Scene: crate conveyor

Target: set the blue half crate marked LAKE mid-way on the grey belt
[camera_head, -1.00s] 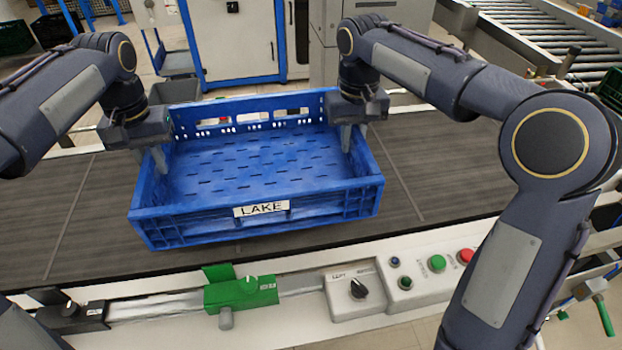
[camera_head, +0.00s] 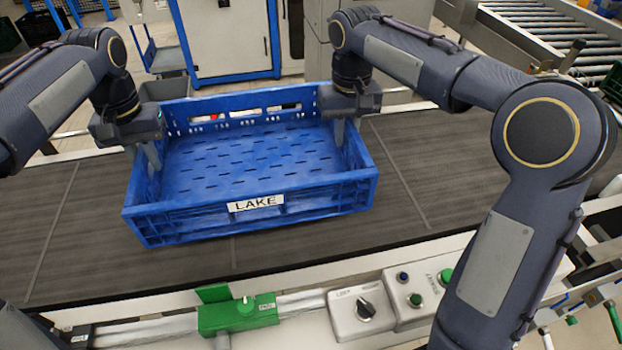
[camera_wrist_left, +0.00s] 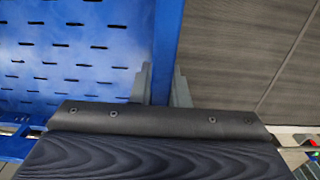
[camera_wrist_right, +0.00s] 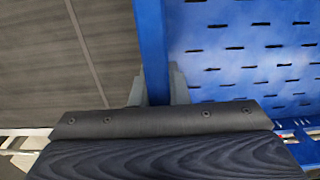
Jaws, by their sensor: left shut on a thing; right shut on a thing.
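The blue half crate (camera_head: 250,214) has a white label reading LAKE on its near side and is empty. It is at the grey belt (camera_head: 425,170), its long side roughly along it; whether it touches the belt I cannot tell. My left gripper (camera_head: 146,158) is shut on the crate's left wall, which also shows between the fingers in the left wrist view (camera_wrist_left: 166,85). My right gripper (camera_head: 345,132) is shut on the right wall, seen between the fingers in the right wrist view (camera_wrist_right: 155,85).
A green clamp (camera_head: 238,313) and a control box with a black knob (camera_head: 365,308) and green button (camera_head: 415,300) line the belt's near rail. A grey cabinet (camera_head: 225,40) stands behind. A roller conveyor (camera_head: 540,35) is at the back right. Belt on both sides of the crate is bare.

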